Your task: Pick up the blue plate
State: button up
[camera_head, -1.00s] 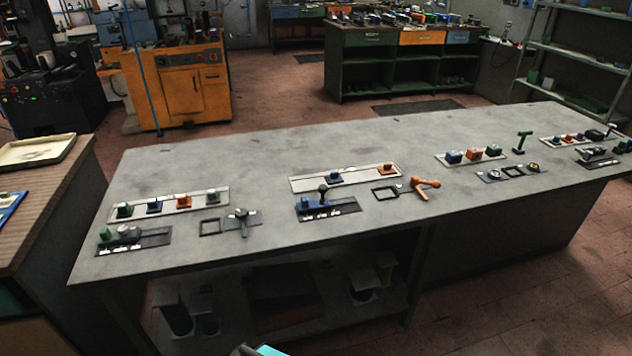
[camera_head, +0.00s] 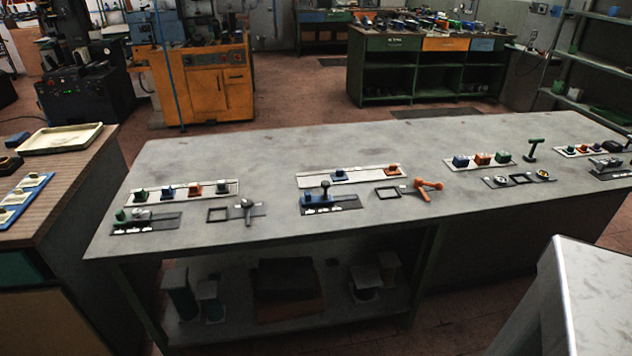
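Several blue pieces show, and I cannot tell which one is the blue plate. A flat blue plate or tray (camera_head: 14,210) with pale pieces on it lies on the wooden bench at the left edge, partly cut off by the frame. A blue piece with a dark knob (camera_head: 318,199) sits on a dark base near the middle of the grey table. Small blue blocks sit on pale strips, one at the left (camera_head: 168,191), one at the middle (camera_head: 339,174) and one at the right (camera_head: 461,161). My gripper is not in view.
The long grey table (camera_head: 270,157) has clear room along its back. The wooden bench (camera_head: 75,175) at left carries a cream tray (camera_head: 60,138). A pale grey surface (camera_head: 600,300) stands close at lower right. Orange and green cabinets stand behind.

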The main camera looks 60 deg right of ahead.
aim_at(340, 175)
jog(key=u, duration=0.5)
jog(key=k, duration=1.7)
jog(key=z, duration=0.45)
jog(key=i, duration=0.55)
jog(key=z, duration=0.1)
